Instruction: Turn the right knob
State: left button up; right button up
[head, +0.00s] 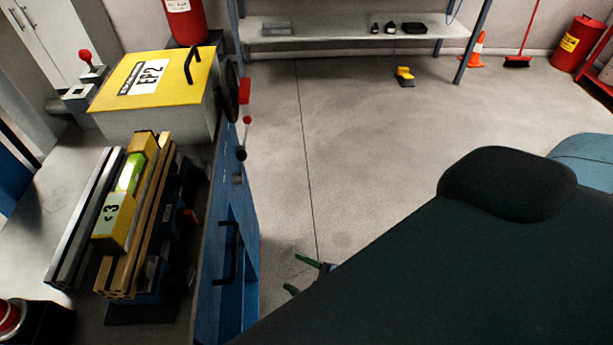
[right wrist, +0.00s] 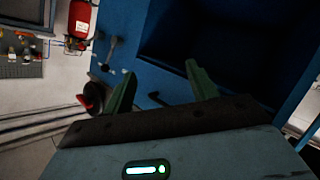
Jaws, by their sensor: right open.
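My right gripper (head: 301,276) shows as two green fingertips past my dark arm in the head view, over the floor just right of the blue bench. In the right wrist view its fingers (right wrist: 160,72) are spread apart with nothing between them. The blue bench front carries a small lever with a red part (head: 246,92) and a black ball end, beside a dark wheel (head: 230,90). In the right wrist view a red and black round knob (right wrist: 91,97) lies left of the fingers, apart from them. I cannot tell which one is the right knob. My left gripper is out of view.
The bench front has a black bar handle (head: 229,250). A yellow-lidded box (head: 125,105) and metal profiles (head: 85,215) stand on the bench. The floor (head: 350,150) right of the bench is open. A shelf (head: 350,28) stands at the back.

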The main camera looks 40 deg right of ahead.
jog(key=shift+s+d+f+m+g, duration=0.1)
jog(key=shift+s+f+m+g, duration=0.05)
jog(key=shift+s+m, duration=0.15)
jog(key=shift+s+d+f+m+g, duration=0.1)
jog(key=shift+s+m+g, duration=0.1)
jog(key=shift+s, duration=0.2)
jog(key=shift+s, duration=0.1)
